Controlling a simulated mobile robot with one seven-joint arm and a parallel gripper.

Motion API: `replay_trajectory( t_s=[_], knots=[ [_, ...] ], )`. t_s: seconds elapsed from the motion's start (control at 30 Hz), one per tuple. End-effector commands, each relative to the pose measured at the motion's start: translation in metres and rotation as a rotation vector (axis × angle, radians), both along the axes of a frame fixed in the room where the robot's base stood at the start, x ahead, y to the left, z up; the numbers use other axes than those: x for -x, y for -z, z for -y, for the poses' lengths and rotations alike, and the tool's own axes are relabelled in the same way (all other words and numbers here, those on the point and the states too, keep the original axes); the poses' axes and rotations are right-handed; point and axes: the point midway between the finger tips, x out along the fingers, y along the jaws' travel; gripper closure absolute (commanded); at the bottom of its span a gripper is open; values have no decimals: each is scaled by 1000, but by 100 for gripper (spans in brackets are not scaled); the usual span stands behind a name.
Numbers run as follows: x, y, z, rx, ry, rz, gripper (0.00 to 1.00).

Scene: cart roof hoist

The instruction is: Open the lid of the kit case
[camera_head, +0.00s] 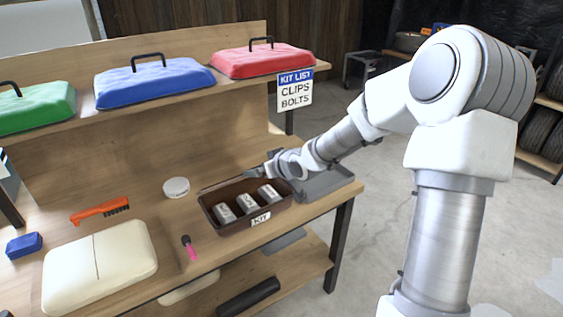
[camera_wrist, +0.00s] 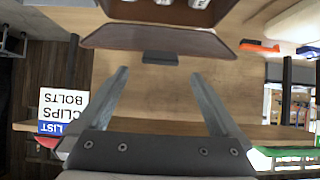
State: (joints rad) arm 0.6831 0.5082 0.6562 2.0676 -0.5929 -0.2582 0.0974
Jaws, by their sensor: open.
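The brown kit case (camera_head: 212,213) with a KIT label stands on the bench, and its inside shows with several labelled tins in it. Its brown lid (camera_wrist: 160,38) is swung up and back from the case's rear edge; in the head view the lid shows only as a thin edge. A dark tab (camera_wrist: 160,58) sits on the lid's free edge. My gripper (camera_wrist: 160,73) is open and empty behind the case. The tab lies just beyond the fingertips, apart from them. In the head view the fingertips are small and partly hidden at the case's back right.
A grey tray (camera_head: 336,186) stands right of the case. A shelf above holds green, blue and red lids (camera_head: 262,60); a KIT LIST sign (camera_head: 295,90) hangs there.

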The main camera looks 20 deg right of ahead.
Motion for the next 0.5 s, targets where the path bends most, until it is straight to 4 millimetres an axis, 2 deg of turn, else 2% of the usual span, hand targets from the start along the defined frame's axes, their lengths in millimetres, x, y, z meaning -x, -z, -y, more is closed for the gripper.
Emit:
replay_trajectory(
  t_s=[0.1, 0.5],
  knots=[
    [17, -16, 7, 2, 2, 0, 0],
    [71, -56, 24, 2, 2, 1, 0]
  ],
)
